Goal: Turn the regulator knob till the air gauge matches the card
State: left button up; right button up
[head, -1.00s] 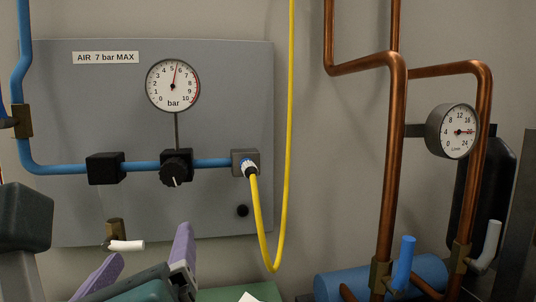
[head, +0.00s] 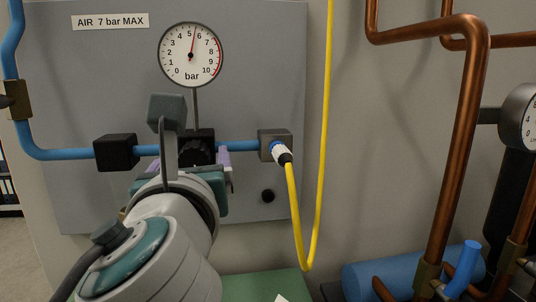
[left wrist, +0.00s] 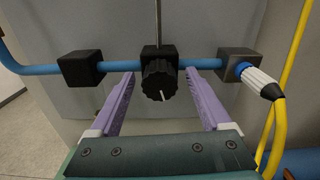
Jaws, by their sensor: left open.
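The black regulator knob (left wrist: 158,82) sits on the blue air pipe, its white pointer mark aimed down and slightly right. In the head view the knob (head: 196,147) is largely hidden behind my left gripper (head: 197,162). My left gripper (left wrist: 160,75) is open, with one purple finger on each side of the knob and a visible gap on both sides. The air gauge (head: 191,54) above reads a little over 5 bar. A label (head: 110,22) reads AIR 7 bar MAX. A white card-like corner (head: 281,298) shows at the bottom edge, unreadable. My right gripper is out of view.
A black block (head: 116,152) and a grey fitting (head: 275,144) flank the knob on the pipe. A yellow hose (head: 322,150) hangs from the fitting. Copper pipes (head: 464,130) and a second gauge (head: 520,117), cut off, stand at right.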

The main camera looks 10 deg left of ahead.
pick_arm(q)
jog(key=shift+w, duration=0.1)
grip_shut()
dwell(0.7)
